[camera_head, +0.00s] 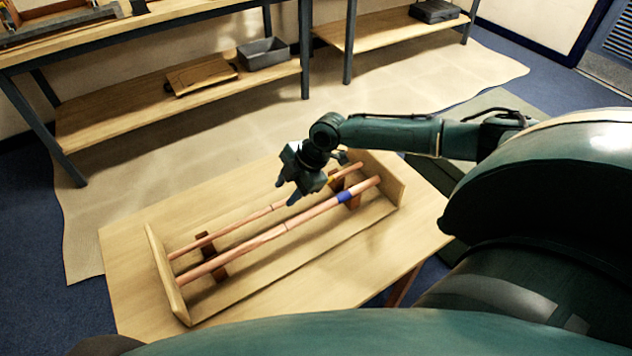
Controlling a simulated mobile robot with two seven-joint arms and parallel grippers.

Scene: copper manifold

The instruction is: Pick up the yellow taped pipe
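The yellow taped pipe (235,227) is the thinner, farther copper pipe in a wooden rack (158,270) on the table. A small patch of its yellow tape shows just right of my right gripper (285,195). That gripper points down at the pipe's middle-right part, with its fingers apart, and hides a short length of the pipe. I cannot tell whether the fingers straddle or touch it. A thicker copper pipe with blue tape (345,197) lies parallel on the near side. Both pipes rest across dark wooden supports (207,243). My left gripper is not in view.
The rack has raised end boards at left and right (385,172). The wooden table (128,240) is bare around it. Behind, a workbench has a lower shelf (110,130) holding a grey bin (263,52) and a wooden board (200,76).

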